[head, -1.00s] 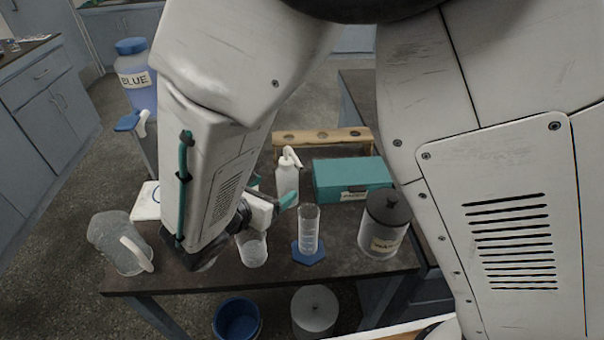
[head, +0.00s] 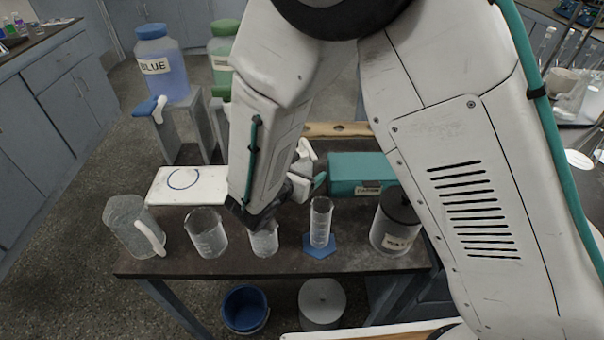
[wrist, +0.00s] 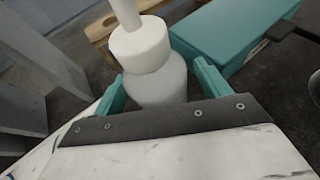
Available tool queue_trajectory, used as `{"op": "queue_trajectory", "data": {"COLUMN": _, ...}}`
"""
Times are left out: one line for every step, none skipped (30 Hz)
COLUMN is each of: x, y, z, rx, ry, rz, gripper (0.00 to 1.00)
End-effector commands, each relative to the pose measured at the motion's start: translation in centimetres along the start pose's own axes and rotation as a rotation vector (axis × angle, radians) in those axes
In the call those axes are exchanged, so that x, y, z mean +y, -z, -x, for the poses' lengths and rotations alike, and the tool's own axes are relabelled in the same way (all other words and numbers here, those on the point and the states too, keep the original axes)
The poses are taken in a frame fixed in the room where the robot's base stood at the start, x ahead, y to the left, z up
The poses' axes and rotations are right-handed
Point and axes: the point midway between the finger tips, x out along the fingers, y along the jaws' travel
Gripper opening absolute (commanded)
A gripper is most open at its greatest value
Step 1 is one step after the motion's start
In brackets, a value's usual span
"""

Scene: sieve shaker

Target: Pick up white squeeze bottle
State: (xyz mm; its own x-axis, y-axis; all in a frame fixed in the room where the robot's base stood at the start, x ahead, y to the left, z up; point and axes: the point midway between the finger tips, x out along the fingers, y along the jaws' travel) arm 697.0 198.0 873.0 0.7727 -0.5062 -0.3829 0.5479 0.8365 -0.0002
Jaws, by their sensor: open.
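The white squeeze bottle (wrist: 150,70) stands on the dark table and fills the middle of the wrist view. It has a wide collar and a spout pointing up. In the head view only its upper part (head: 304,156) shows; my arm hides the rest. My gripper (wrist: 160,88) is open, with one teal finger on each side of the bottle's body in the wrist view. I cannot tell whether either finger touches it. In the head view one teal fingertip of my gripper (head: 318,180) shows beside the bottle.
A teal box (head: 355,172) stands close to the right of the bottle, with a wooden rack (head: 335,130) behind. Nearer are a graduated cylinder (head: 320,222), beakers (head: 207,238), a pitcher (head: 128,226) and a lidded waste jar (head: 392,228). A white board (head: 205,188) lies at left.

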Motion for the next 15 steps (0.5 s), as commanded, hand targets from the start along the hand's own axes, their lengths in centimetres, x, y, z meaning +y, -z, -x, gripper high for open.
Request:
{"op": "queue_trajectory", "data": {"x": -0.03, "y": 0.01, "z": -0.57, "rx": 0.000, "ry": 0.001, "rz": 0.000, "gripper": 0.75}}
{"op": "queue_trajectory", "data": {"x": -0.04, "y": 0.01, "z": -0.80, "rx": 0.000, "ry": 0.002, "rz": 0.000, "gripper": 0.75}}
{"op": "queue_trajectory", "data": {"x": -0.04, "y": 0.01, "z": -0.99, "rx": 0.000, "ry": 0.001, "rz": 0.000, "gripper": 0.75}}
{"op": "queue_trajectory", "data": {"x": -0.03, "y": 0.01, "z": -1.07, "rx": 0.000, "ry": 0.001, "rz": 0.000, "gripper": 0.75}}
{"op": "queue_trajectory", "data": {"x": -0.01, "y": 0.02, "z": -1.11, "rx": 0.000, "ry": 0.000, "rz": 0.001, "gripper": 0.75}}
{"op": "queue_trajectory", "data": {"x": 0.00, "y": 0.01, "z": -1.11, "rx": 0.000, "ry": 0.000, "rz": 0.001, "gripper": 0.75}}
{"op": "queue_trajectory", "data": {"x": 0.01, "y": 0.01, "z": -1.10, "rx": 0.000, "ry": 0.000, "rz": 0.001, "gripper": 0.75}}
{"op": "queue_trajectory", "data": {"x": 0.01, "y": 0.01, "z": -1.08, "rx": 0.000, "ry": 0.000, "rz": 0.001, "gripper": 0.75}}
{"op": "queue_trajectory", "data": {"x": 0.01, "y": 0.01, "z": -1.08, "rx": 0.000, "ry": -0.001, "rz": 0.000, "gripper": 0.75}}
{"op": "queue_trajectory", "data": {"x": 0.01, "y": 0.01, "z": -1.07, "rx": 0.000, "ry": 0.000, "rz": 0.000, "gripper": 0.75}}
{"op": "queue_trajectory", "data": {"x": 0.01, "y": 0.01, "z": -1.07, "rx": 0.000, "ry": 0.000, "rz": 0.000, "gripper": 0.70}}
{"op": "queue_trajectory", "data": {"x": 0.01, "y": 0.00, "z": -1.07, "rx": 0.000, "ry": 0.000, "rz": 0.000, "gripper": 0.61}}
{"op": "queue_trajectory", "data": {"x": 0.01, "y": 0.00, "z": -1.06, "rx": 0.000, "ry": 0.000, "rz": 0.000, "gripper": 0.54}}
{"op": "queue_trajectory", "data": {"x": 0.01, "y": 0.00, "z": -1.06, "rx": 0.000, "ry": 0.000, "rz": 0.000, "gripper": 0.47}}
{"op": "queue_trajectory", "data": {"x": 0.01, "y": 0.00, "z": -1.06, "rx": 0.000, "ry": 0.000, "rz": 0.000, "gripper": 0.44}}
